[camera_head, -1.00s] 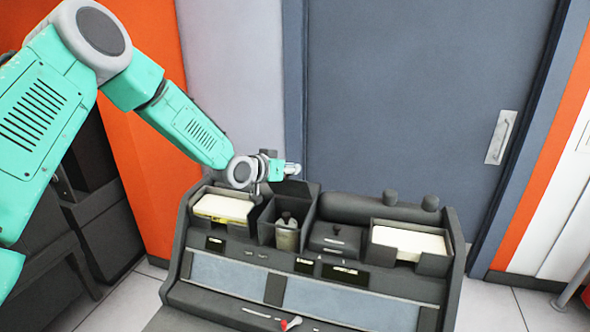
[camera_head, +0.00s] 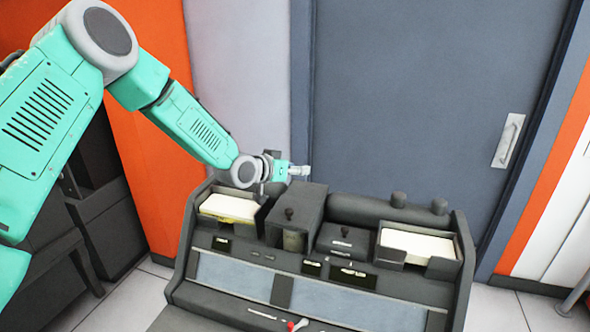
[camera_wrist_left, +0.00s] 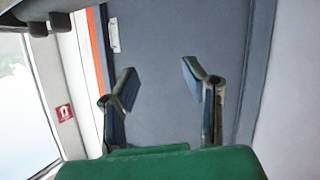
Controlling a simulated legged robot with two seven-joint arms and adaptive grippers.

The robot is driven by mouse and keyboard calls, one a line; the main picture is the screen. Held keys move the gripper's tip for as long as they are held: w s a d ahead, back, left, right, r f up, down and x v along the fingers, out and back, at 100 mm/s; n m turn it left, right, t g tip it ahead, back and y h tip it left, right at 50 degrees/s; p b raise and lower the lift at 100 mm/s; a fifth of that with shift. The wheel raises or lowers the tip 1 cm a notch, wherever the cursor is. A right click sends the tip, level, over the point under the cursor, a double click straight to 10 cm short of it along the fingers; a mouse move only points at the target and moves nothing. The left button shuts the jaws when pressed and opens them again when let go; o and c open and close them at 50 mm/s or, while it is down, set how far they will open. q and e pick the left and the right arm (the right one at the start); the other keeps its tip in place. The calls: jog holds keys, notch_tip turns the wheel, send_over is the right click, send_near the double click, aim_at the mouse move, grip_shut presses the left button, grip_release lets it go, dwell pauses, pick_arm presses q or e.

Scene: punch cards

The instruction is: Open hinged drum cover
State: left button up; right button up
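The dark hinged drum cover (camera_head: 304,203) is on the box in the back middle of the grey console. It appears to lie down over the box, with a small dark knob (camera_head: 289,213) towards the front. A pale part of the drum (camera_head: 293,241) shows at the box's front. My left gripper (camera_head: 301,171) is behind and above the cover's back edge, apparently apart from it. In the left wrist view my left gripper (camera_wrist_left: 160,78) is open, with nothing between its fingers. My right gripper is in no view.
On the console (camera_head: 220,270), a left card tray (camera_head: 230,207) and a right card tray (camera_head: 416,246) flank the box. A dark lidded block (camera_head: 340,240) stands right of it. Behind is a closed grey door (camera_head: 420,100).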

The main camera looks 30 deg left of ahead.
pick_arm(q)
jog(key=v, duration=1.1)
jog(key=shift+s+d+r, duration=0.15)
jog(key=shift+s, duration=0.25)
